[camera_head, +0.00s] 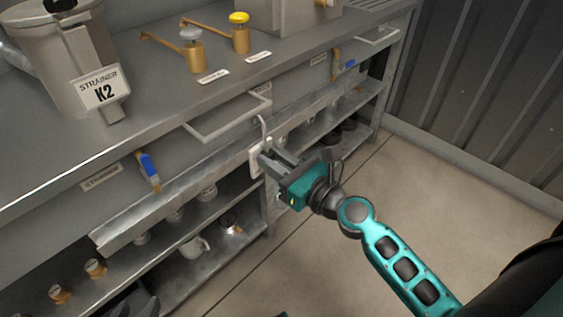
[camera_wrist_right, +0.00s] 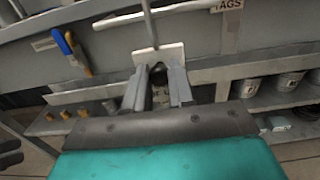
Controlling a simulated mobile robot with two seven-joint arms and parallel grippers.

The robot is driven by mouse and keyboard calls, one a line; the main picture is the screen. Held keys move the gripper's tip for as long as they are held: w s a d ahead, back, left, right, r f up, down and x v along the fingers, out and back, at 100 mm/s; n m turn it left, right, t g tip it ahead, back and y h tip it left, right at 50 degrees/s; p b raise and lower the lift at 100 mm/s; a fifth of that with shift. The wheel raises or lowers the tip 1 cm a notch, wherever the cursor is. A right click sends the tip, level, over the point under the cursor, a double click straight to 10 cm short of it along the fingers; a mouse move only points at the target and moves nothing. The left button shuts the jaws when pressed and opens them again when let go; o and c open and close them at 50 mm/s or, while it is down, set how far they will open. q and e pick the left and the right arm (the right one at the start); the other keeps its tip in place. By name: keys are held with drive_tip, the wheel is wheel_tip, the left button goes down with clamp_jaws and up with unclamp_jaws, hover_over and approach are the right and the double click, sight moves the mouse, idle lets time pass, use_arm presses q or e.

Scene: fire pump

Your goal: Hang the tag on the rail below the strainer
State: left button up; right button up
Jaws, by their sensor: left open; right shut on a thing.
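The white tag (camera_head: 261,156) with a grey wire hook on top is between the fingers of my right gripper (camera_head: 272,158). In the right wrist view the tag (camera_wrist_right: 160,54) stands upright across the fingertips, its hook rising above it. The long metal rail (camera_head: 150,217) runs along the bench front under the counter. The tag is in front of this rail; I cannot tell whether the hook touches it. The strainer (camera_head: 52,60), labelled K2, stands on the counter at the upper left, left of the tag.
A pale handle (camera_head: 228,128) juts out from the bench front near the tag. A blue-handled valve (camera_head: 150,168) is left of it. Brass fittings (camera_head: 239,40) stand on the counter. Shelves below hold cups and fittings (camera_head: 195,246). The floor (camera_head: 440,190) at right is clear.

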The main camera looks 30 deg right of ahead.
sight(262, 152)
drive_tip(key=shift+x, duration=1.8)
drive_tip(key=shift+p+x, duration=0.3)
drive_tip(key=shift+x, duration=1.05)
drive_tip(key=shift+f+b, duration=0.8)
drive_tip(key=shift+f, duration=0.05)
use_arm(q)
drive_tip(key=shift+w+d+f+b, duration=0.15)
drive_tip(key=shift+w+f+b, duration=0.05)
drive_tip(key=shift+f+b, duration=0.15)
use_arm(e)
drive_tip(key=shift+s+f, duration=0.1)
drive_tip(key=shift+f, duration=0.3)
use_arm(q)
drive_tip(key=shift+r, duration=0.1)
use_arm(e)
drive_tip(key=o, duration=0.5)
drive_tip(key=shift+c, duration=0.2)
use_arm(q)
drive_tip(key=shift+f, duration=0.2)
use_arm(e)
drive_tip(key=o, duration=0.4)
use_arm(q)
drive_tip(key=shift+f+b, duration=0.1)
drive_tip(key=shift+b, duration=0.25)
use_arm(e)
drive_tip(key=v, duration=1.3)
drive_tip(key=shift+r, duration=0.1)
